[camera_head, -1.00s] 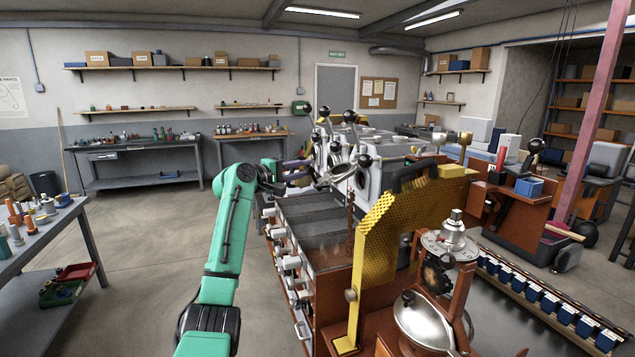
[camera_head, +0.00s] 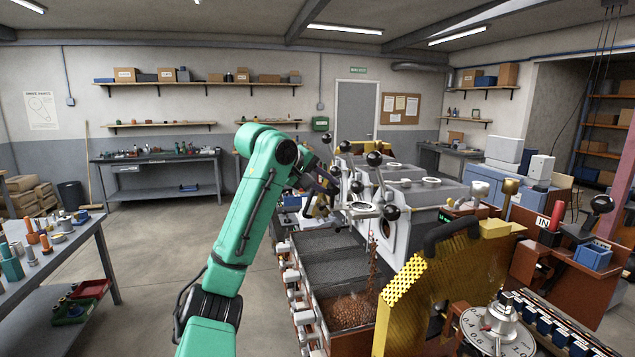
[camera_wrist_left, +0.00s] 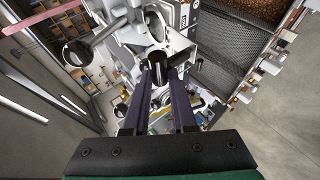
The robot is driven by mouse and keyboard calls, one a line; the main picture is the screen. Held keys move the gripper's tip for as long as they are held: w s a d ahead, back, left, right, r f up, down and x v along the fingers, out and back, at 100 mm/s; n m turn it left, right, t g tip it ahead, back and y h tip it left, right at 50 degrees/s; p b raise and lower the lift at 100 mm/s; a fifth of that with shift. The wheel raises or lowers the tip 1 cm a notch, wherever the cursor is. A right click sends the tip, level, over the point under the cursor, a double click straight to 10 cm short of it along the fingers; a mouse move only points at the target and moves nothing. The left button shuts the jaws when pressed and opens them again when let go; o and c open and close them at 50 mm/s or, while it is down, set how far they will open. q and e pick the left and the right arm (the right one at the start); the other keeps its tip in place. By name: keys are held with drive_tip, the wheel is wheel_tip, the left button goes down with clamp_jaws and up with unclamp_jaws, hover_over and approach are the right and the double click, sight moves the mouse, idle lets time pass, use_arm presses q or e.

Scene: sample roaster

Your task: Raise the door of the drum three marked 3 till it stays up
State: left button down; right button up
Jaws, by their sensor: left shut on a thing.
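The roaster's drums (camera_head: 418,200) stand in a row right of centre, with ball-ended levers on their fronts. My left gripper (camera_head: 324,200) reaches from the left to these fronts, and its dark fingers also show in the left wrist view (camera_wrist_left: 165,82). They are shut on a short metal handle (camera_wrist_left: 157,68) on a pale front part that I take to be the drum door. Brown beans (camera_head: 372,265) fall from a drum front near my gripper. I cannot read a number 3, nor tell how far this door is raised. My right gripper is out of view.
Dark cooling trays (camera_head: 335,262) lie below the drums, and the nearest holds a heap of beans (camera_head: 347,312). A yellow perforated guard (camera_head: 410,300) stands close at front right. A tool bench (camera_head: 60,240) is at left. The floor between is free.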

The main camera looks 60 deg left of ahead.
use_arm(q)
drive_tip(key=shift+w+d+f, duration=0.2)
drive_tip(key=shift+f, duration=0.15)
drive_tip(key=c, duration=0.9)
unclamp_jaws()
drive_tip(key=shift+o, duration=0.8)
drive_tip(key=shift+w, duration=0.2)
drive_tip(key=shift+w+f, duration=0.1)
drive_tip(key=shift+w, duration=0.05)
